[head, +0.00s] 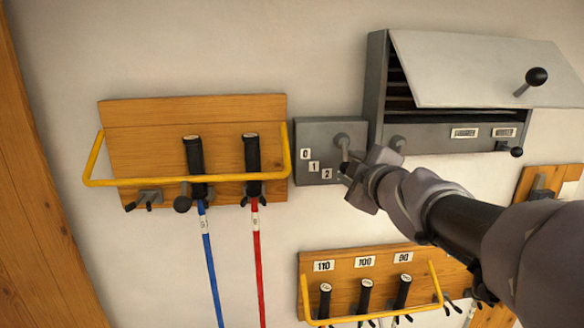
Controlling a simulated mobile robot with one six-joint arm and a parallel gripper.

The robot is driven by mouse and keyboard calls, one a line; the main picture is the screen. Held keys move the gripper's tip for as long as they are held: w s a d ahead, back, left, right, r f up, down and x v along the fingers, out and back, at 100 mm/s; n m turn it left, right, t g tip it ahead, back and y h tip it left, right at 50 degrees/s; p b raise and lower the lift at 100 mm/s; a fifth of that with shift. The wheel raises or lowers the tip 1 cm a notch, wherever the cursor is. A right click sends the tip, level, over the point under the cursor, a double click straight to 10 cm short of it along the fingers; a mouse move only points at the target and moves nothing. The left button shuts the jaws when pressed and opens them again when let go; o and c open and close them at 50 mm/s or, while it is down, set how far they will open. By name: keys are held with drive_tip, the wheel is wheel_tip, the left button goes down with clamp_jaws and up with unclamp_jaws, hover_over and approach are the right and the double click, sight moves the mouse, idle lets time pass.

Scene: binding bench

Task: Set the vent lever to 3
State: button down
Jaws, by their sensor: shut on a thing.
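The vent lever (344,148) is on a grey plate (316,133) on the wall, with its round pivot near the plate's upper right. The labels 0, 1 and 2 show on the plate, running down and to the right. No label 3 is visible; my gripper covers that part of the plate. The lever's arm points down from the pivot, to the right of the 2. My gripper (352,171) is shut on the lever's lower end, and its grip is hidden. I cannot tell the lever's exact setting.
Right of the plate is a grey vent box (432,137) with a raised flap (475,70) and black knobs. A wooden rack (190,110) with a yellow rail (110,183) holds black-handled tools at left. A lower rack (385,262) is marked 110, 100, 90.

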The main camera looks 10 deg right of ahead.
drive_tip(key=shift+r+n, duration=0.3)
drive_tip(key=c, duration=1.2)
unclamp_jaws()
drive_tip(key=shift+c, duration=0.2)
drive_tip(key=o, duration=0.4)
drive_tip(key=shift+a, duration=0.1)
drive_tip(key=shift+c, duration=0.2)
drive_tip(key=shift+f, duration=0.15)
drive_tip(key=shift+s, duration=0.1)
